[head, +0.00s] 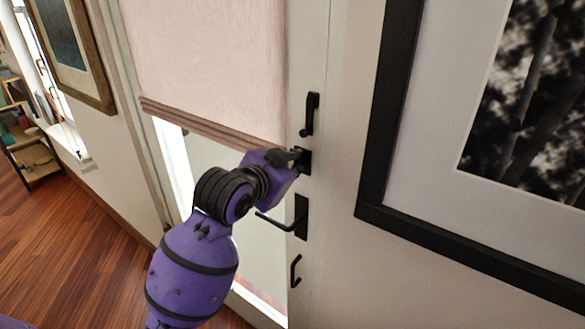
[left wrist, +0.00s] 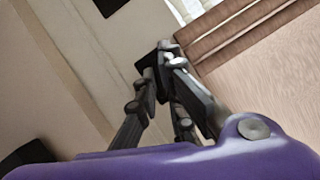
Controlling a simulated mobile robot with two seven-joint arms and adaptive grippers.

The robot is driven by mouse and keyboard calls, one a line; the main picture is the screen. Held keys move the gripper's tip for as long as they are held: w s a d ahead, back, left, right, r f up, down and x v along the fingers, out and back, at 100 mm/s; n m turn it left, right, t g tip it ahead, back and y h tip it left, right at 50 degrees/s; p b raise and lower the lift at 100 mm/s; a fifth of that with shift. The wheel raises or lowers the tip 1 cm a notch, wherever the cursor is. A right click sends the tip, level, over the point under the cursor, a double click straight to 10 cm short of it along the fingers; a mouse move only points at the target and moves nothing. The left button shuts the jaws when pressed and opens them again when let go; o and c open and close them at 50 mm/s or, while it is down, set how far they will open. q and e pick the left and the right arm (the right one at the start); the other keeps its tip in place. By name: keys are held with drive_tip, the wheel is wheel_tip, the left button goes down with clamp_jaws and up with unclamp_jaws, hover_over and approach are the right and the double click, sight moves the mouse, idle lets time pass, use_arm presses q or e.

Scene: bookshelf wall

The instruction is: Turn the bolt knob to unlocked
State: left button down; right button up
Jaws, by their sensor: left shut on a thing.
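The bolt's black backplate (head: 306,161) sits on the white door stile, between an upper black handle and a lower lever. My left gripper (head: 292,158) reaches it from the left, with its fingers right at the plate. In the left wrist view the dark fingers of my left gripper (left wrist: 163,72) converge in front of the black backplate (left wrist: 150,95). They are shut on the bolt knob, which is mostly hidden between them, so its angle cannot be told. My right gripper is not in view.
The lever handle (head: 275,222) juts left below my left gripper. A black pull (head: 311,115) is above and a small handle (head: 295,271) is lower down. A pink blind (head: 215,70) hangs over the door glass. A framed picture (head: 372,150) is to the right.

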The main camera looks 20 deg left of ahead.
use_arm(q)
drive_tip(key=shift+a+r+n+g+h, duration=0.1)
drive_tip(key=shift+n+g+h, duration=0.3)
drive_tip(key=shift+n+h, duration=0.85)
drive_tip(key=shift+n+y, duration=0.25)
drive_tip(key=shift+n, duration=0.1)
drive_tip(key=c, duration=1.9)
unclamp_jaws()
drive_tip(key=shift+o, duration=0.2)
drive_tip(key=v, duration=1.2)
drive_tip(key=shift+w, duration=0.1)
